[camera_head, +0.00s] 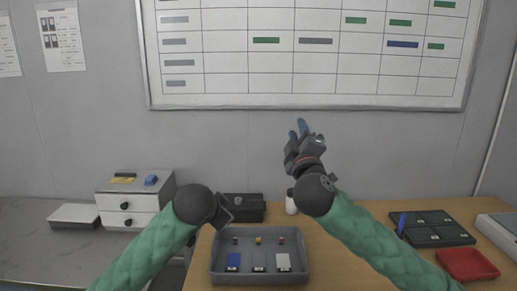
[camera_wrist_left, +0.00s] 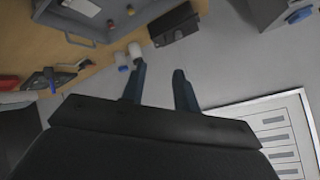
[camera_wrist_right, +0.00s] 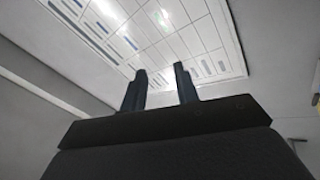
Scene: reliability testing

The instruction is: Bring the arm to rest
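My right arm is raised over the table, and its gripper (camera_head: 297,128) points up in front of the wall below the whiteboard. In the right wrist view the two fingers of this gripper (camera_wrist_right: 160,68) stand apart with nothing between them. My left arm is bent in over the left part of the table. Its gripper shows only as a dark end piece in the head view, and its fingers are hidden there. In the left wrist view the fingers of this gripper (camera_wrist_left: 160,68) stand apart and empty.
A grey tray (camera_head: 216,270) with small parts lies on the table between my arms. A black box (camera_head: 243,207) stands behind it. A drawer unit (camera_head: 122,205) is at left. A dark divided tray (camera_head: 432,228) and a red tray (camera_head: 467,264) are at right. A whiteboard (camera_head: 300,60) hangs behind.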

